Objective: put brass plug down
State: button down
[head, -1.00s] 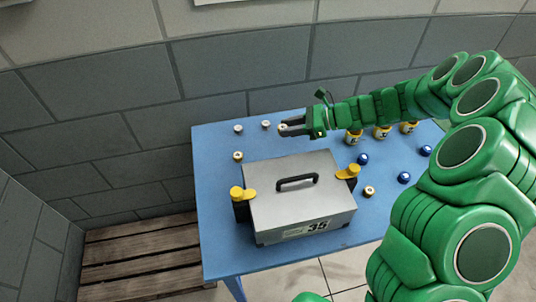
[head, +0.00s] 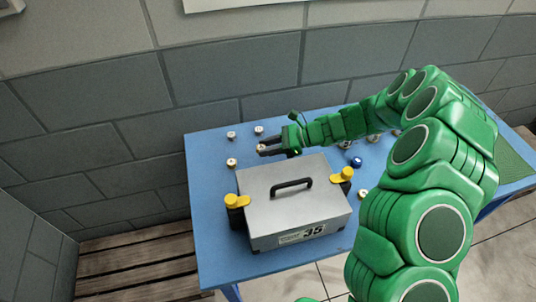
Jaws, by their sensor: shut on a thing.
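My gripper (head: 268,150) is at the back of the blue table, just behind the grey metal box. It is shut on a small brass plug (head: 262,148), of which only a little shows between the dark fingers. I cannot tell whether the plug touches the table top. A similar brass-coloured piece (head: 231,163) stands to the left of the gripper, and another (head: 363,194) stands right of the box.
The grey box (head: 295,205) with black handle and yellow latches fills the table's middle. Two silvery pieces (head: 231,135) (head: 258,130) stand behind the gripper. A blue-capped piece (head: 357,162) is at right. The blue table (head: 210,215) is bare along its left side.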

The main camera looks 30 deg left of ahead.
aim_at(270, 160)
jog(key=shift+f, duration=1.95)
jog(key=c, duration=0.8)
grip_release()
jog(key=shift+f, duration=0.1)
jog(key=shift+w+d+r, duration=0.15)
jog(key=shift+d+r, duration=0.1)
jog(key=v, duration=1.1)
jog(key=shift+w+d, duration=0.15)
